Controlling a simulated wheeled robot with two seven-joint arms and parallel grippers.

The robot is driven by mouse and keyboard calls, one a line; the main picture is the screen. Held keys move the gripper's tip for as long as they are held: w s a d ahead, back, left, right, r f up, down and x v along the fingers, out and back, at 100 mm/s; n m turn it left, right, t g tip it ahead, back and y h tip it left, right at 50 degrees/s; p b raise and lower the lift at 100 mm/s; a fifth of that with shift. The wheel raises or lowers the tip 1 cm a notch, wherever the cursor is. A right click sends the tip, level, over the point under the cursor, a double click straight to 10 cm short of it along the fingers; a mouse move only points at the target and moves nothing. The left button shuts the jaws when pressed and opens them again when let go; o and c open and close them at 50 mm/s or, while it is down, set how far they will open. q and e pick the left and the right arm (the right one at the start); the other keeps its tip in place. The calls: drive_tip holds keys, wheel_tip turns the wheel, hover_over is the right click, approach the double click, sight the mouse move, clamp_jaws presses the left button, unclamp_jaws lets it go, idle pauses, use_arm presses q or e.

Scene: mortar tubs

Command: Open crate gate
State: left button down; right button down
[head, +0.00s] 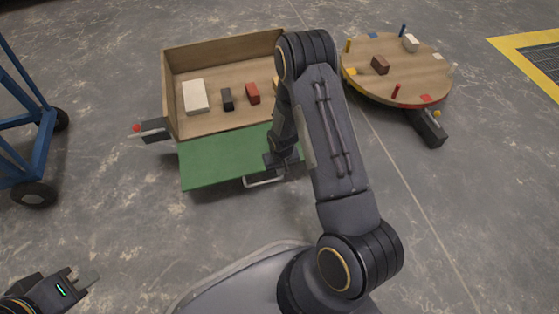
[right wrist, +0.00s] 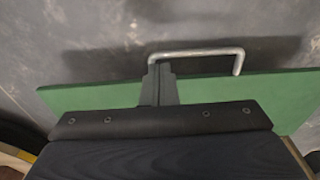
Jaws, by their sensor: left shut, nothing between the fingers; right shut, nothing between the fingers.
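The wooden crate (head: 168,85) stands at upper centre in the head view. Its green gate (head: 215,158) is folded outward from the crate's front bottom edge, so the front is open; its exact angle is unclear. A metal bar handle (head: 263,182) is on its outer edge and also shows in the right wrist view (right wrist: 200,53). My right gripper (right wrist: 158,72) is shut and empty, over the gate by the handle's left end; I cannot tell if it touches. In the head view this gripper (head: 272,165) is partly hidden by my arm. My left gripper (head: 92,281) is shut, at lower left, far from the crate.
White (head: 195,96), black (head: 228,99) and red (head: 252,93) blocks lie in the crate; a yellow one is mostly hidden. A grey box with a red knob (head: 153,130) sits left. A round table (head: 375,90) stands right, a blue cart (head: 22,120) far left. Front floor is clear.

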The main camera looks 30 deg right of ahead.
drive_tip(key=shift+s+f, duration=0.2)
drive_tip(key=shift+f, duration=0.65)
